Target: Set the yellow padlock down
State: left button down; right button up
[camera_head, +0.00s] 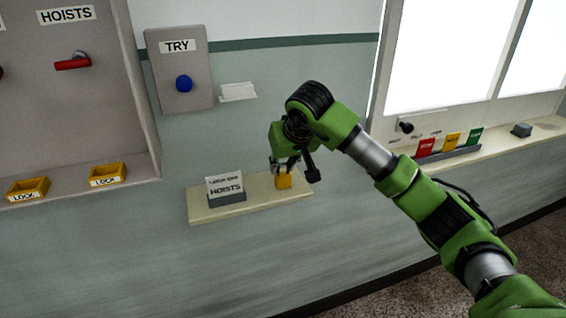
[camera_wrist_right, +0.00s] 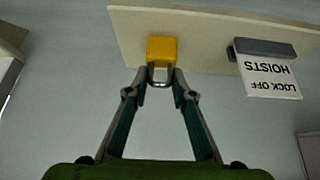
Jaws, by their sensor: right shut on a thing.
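The yellow padlock (camera_head: 284,181) is at the right part of a small cream wall shelf (camera_head: 260,200), right of a sign. In the right wrist view the padlock (camera_wrist_right: 161,50) has its shackle toward my fingers, and the shelf (camera_wrist_right: 195,25) is behind it. My right gripper (camera_head: 285,163) comes from above and is shut on the padlock; in the wrist view its fingertips (camera_wrist_right: 160,80) meet at the shackle. I cannot tell for certain whether the padlock touches the shelf. My left gripper is not in view.
A "LOCK OFF HOISTS" sign (camera_head: 226,189) stands on the shelf's left part. A TRY box with a blue button (camera_head: 184,84) is above. Yellow LOCK trays (camera_head: 107,175) sit below the hoists panel at left. A window ledge (camera_head: 500,137) with coloured cards is at right.

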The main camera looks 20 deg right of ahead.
jog(key=shift+f, duration=0.1)
jog(key=o, duration=1.1)
jog(key=shift+o, duration=0.2)
jog(key=shift+s+r, duration=0.1)
jog(key=shift+r, duration=0.25)
jog(key=b+v, duration=0.2)
jog(key=v, duration=0.9)
jog(key=shift+s+r, duration=0.15)
jog(key=shift+r, duration=0.1)
